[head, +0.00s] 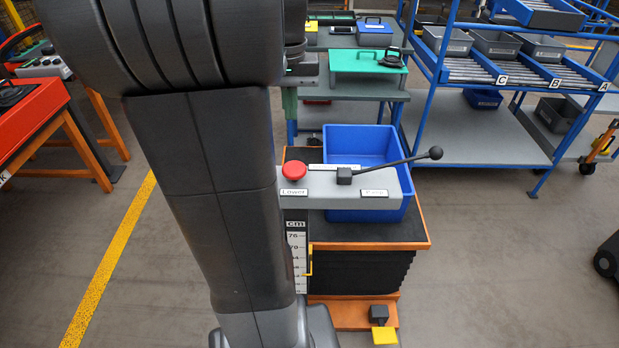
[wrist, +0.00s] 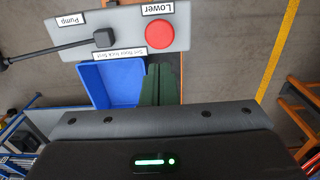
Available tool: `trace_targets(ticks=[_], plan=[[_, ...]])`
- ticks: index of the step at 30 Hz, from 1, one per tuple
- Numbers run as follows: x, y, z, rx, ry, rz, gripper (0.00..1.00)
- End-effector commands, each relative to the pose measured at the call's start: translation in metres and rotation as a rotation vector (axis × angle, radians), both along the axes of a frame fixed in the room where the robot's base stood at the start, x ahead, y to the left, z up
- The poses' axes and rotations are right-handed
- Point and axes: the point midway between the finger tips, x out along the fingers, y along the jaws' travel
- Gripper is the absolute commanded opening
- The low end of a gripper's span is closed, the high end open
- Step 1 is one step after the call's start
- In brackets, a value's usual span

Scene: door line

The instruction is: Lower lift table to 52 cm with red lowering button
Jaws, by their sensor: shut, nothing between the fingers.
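The red lowering button (head: 294,170) sits on the grey control panel (head: 318,188) above its "Lower" label. It also shows in the wrist view (wrist: 160,34). The lift table (head: 415,240) has a dark top, orange edge and black bellows. A cm scale (head: 297,255) stands at its left side with a yellow pointer (head: 309,260); the exact reading is too small to tell. My gripper (head: 290,118), with green fingers, is shut and empty, above and beyond the button in the head view. In the wrist view my fingertips (wrist: 156,66) appear apart from the button.
A black pump lever (head: 405,160) sticks out right from the panel. A blue bin (head: 360,143) stands on the table behind it. A yellow pedal (head: 384,335) is at the base. A blue roller rack (head: 500,75) stands right, a red-topped bench (head: 30,110) left.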

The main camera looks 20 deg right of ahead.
Motion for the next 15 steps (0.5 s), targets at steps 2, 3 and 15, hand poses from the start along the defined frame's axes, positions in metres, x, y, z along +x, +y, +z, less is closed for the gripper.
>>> trace_targets(ticks=[2,3,15], plan=[[-0.001,0.000,0.001,0.000,-0.002,0.000,0.00],[-0.001,0.000,0.002,-0.001,-0.002,0.000,0.00],[-0.001,0.000,-0.010,0.001,0.003,0.000,0.00]])
